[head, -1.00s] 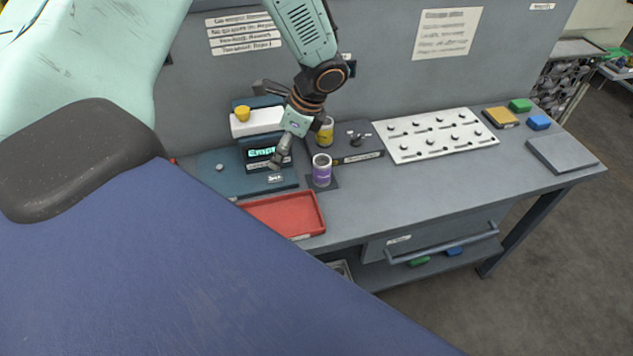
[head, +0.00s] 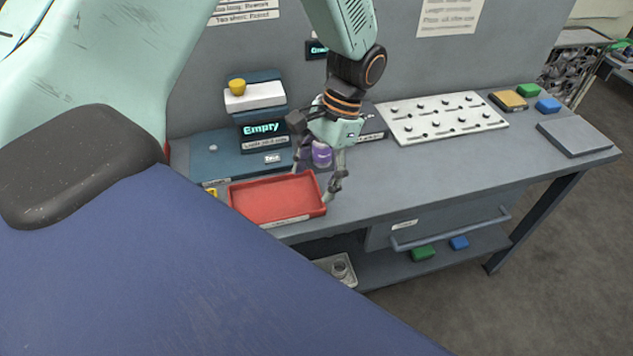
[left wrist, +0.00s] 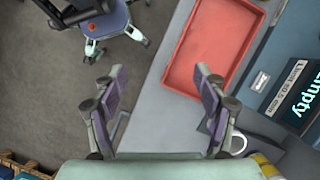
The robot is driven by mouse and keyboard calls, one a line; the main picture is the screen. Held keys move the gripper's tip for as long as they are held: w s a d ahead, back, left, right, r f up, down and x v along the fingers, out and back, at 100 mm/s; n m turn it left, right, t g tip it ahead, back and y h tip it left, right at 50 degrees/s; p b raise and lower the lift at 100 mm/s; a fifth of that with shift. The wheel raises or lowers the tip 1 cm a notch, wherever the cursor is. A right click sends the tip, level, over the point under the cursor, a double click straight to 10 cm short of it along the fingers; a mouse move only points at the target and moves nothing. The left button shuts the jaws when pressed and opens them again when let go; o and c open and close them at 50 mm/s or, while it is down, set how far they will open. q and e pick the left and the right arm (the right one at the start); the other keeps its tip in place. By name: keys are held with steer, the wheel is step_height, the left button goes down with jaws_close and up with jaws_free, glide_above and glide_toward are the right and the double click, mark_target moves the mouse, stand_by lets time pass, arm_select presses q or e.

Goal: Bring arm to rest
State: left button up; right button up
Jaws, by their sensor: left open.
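My left gripper (head: 312,184) is open and points down over the front part of the bench, at the right end of the red tray (head: 276,198). In the left wrist view its two fingers (left wrist: 160,75) are spread apart with nothing between them. One finger is in front of the tray's right end in the head view; I cannot tell whether they touch. My right gripper is not in view.
A display reading "Empty" (head: 262,129) stands behind the tray. A white pegged board (head: 440,120) and a grey plate (head: 575,138) lie to the right. A drawer handle (head: 450,232) juts from the bench front. A wheeled chair (left wrist: 95,22) shows in the left wrist view.

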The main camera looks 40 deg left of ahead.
arm_select(q)
steer(key=shift+w+f, duration=0.15)
steer(key=shift+f, duration=0.1)
steer(key=shift+s+d+r, duration=0.15)
steer(key=shift+s+d, duration=0.05)
steer(key=s+d+f+n+t+h, duration=0.15)
steer(key=s+d+f, duration=0.25)
steer(key=s+f, duration=0.8)
steer(key=s+f+n+t, duration=0.25)
steer(key=s+f, duration=0.35)
steer(key=s, duration=0.4)
step_height(320, 180, down, 14)
steer(key=b, duration=1.4)
steer(key=shift+d+m, duration=0.25)
steer(key=shift+m, duration=0.15)
